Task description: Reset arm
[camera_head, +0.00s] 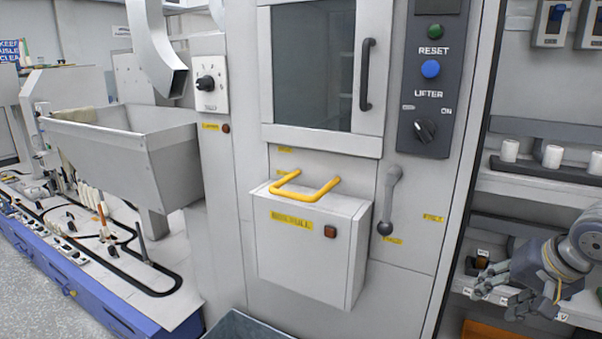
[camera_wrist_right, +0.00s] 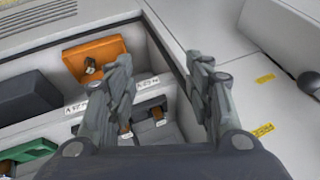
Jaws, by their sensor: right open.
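My right gripper (camera_head: 492,290) is at the lower right of the head view, in front of the shelf unit. In the right wrist view my right gripper (camera_wrist_right: 168,75) has its two fingers apart with nothing between them. Below it are shelf compartments with an orange bin (camera_wrist_right: 95,57) and a green bin (camera_wrist_right: 28,150). The right arm comes in from the right edge. My left gripper does not show in either view.
A grey machine with a bin-full box (camera_head: 305,250), yellow handle (camera_head: 305,188) and grey lever (camera_head: 388,200) stands centre. White bobbins (camera_head: 552,157) sit on the right shelf. A metal hopper (camera_head: 130,155) and blue-sided table (camera_head: 60,275) are left.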

